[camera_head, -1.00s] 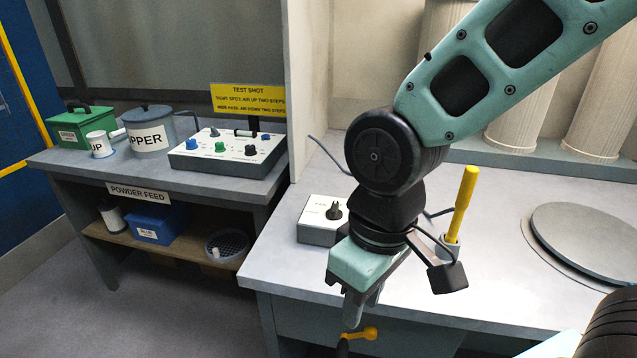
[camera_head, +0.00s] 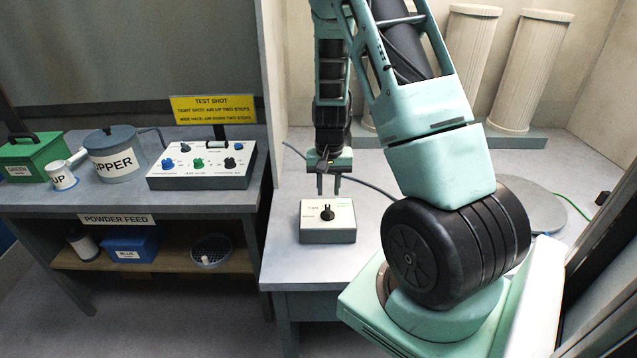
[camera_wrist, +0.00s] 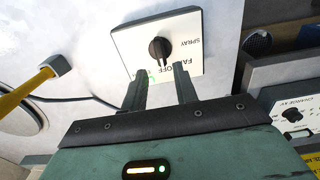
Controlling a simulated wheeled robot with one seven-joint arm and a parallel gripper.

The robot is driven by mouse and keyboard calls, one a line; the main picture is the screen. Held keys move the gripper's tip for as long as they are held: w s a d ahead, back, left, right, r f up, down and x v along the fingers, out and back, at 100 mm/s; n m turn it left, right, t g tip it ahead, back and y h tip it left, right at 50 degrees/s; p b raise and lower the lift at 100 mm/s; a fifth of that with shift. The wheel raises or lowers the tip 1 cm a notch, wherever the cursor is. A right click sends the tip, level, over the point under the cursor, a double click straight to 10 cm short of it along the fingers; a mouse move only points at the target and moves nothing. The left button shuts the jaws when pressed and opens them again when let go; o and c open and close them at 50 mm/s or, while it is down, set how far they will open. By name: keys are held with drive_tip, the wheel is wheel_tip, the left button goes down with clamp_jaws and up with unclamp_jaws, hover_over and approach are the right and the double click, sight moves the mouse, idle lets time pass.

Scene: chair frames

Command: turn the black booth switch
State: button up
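The black booth switch (camera_head: 327,213) is a knob on top of a small white-faced box (camera_head: 343,235) near the front left of the booth counter. In the wrist view the switch (camera_wrist: 159,49) sits just beyond my fingertips, on a white face lettered FAN, OFF and SPRAY. Which label it points to is unclear. My gripper (camera_head: 329,190) hangs fingers down just behind the box in the head view. Its two fingers stand apart with nothing between them, and in the wrist view the gripper (camera_wrist: 160,76) does not appear to touch the switch.
A control panel (camera_head: 201,178) with several coloured knobs stands on the left bench, beside a grey hopper (camera_head: 115,170). A round grey disc (camera_head: 545,208) lies on the counter at right, partly behind my arm. A yellow-handled tool (camera_wrist: 22,92) is left in the wrist view.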

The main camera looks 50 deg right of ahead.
sight(328, 208)
wheel_tip(328, 208, down, 7)
drive_tip(key=b, duration=0.5)
drive_tip(key=c, duration=0.6)
drive_tip(key=n, duration=0.5)
drive_tip(key=shift+r, duration=0.1)
drive_tip(key=shift+n, duration=1.2)
drive_tip(key=o, duration=0.3)
drive_tip(key=shift+n, duration=0.7)
drive_tip(key=o, duration=0.5)
drive_tip(key=shift+o, duration=0.2)
drive_tip(key=shift+r, duration=0.1)
